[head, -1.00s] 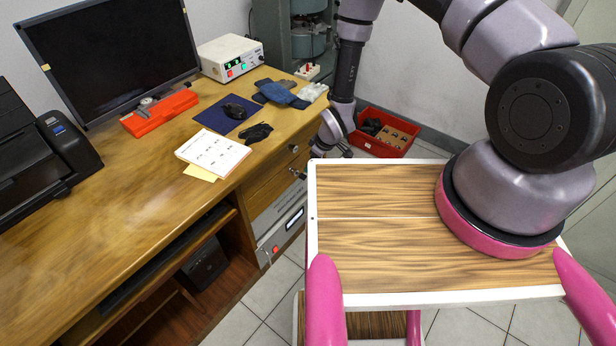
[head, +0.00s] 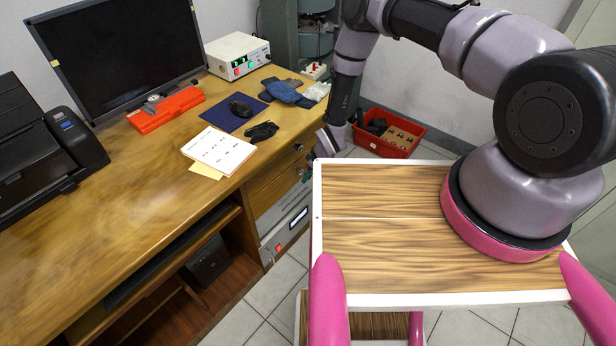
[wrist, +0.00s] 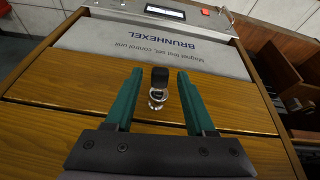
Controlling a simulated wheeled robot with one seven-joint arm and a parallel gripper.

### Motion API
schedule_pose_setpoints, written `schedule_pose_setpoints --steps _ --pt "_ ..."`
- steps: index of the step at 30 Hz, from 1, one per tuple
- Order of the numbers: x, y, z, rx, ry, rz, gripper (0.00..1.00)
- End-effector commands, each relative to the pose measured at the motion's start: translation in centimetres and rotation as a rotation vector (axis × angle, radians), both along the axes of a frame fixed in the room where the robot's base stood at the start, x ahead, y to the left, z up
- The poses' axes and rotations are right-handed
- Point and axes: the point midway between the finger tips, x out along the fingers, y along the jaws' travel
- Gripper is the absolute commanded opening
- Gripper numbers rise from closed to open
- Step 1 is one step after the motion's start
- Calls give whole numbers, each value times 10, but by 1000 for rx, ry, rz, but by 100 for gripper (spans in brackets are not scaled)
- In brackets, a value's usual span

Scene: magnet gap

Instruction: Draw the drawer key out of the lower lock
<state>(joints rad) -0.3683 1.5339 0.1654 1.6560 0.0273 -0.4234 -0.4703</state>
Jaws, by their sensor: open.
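The drawer key shows its black head (wrist: 160,77) in the wrist view, and its metal part meets the round silver lower lock (wrist: 157,98) in the wooden drawer front (wrist: 70,80). My gripper (wrist: 160,76) is open, with one green finger on each side of the key head. Gaps show between the head and both fingers, so it is not gripped. In the head view my gripper is at the desk's drawer side, its fingers mostly hidden behind my tray edge. The upper lock (head: 298,147) shows there; the key cannot be made out.
The grey test set panel (wrist: 150,50) lies beyond the drawer edge in the wrist view. The desk (head: 130,175) carries a monitor, papers and a power supply (head: 238,56). A red bin (head: 388,133) stands on the floor behind my gripper.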

Motion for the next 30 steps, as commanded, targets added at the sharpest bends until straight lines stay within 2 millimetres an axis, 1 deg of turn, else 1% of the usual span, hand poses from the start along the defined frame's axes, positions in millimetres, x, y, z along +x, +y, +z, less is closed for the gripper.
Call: schedule_pose_setpoints --steps 4,8,9,11,12,13,30 --pt "0 0 0 0 0 0 55" --pt "0 0 0 0 0 0 30" --pt "0 0 0 0 0 0 22" --pt "0 0 0 0 0 0 11" --pt "0 0 0 0 0 0 3" --pt "0 0 0 0 0 0 0" --pt "-6 -8 0 0 0 0 0"
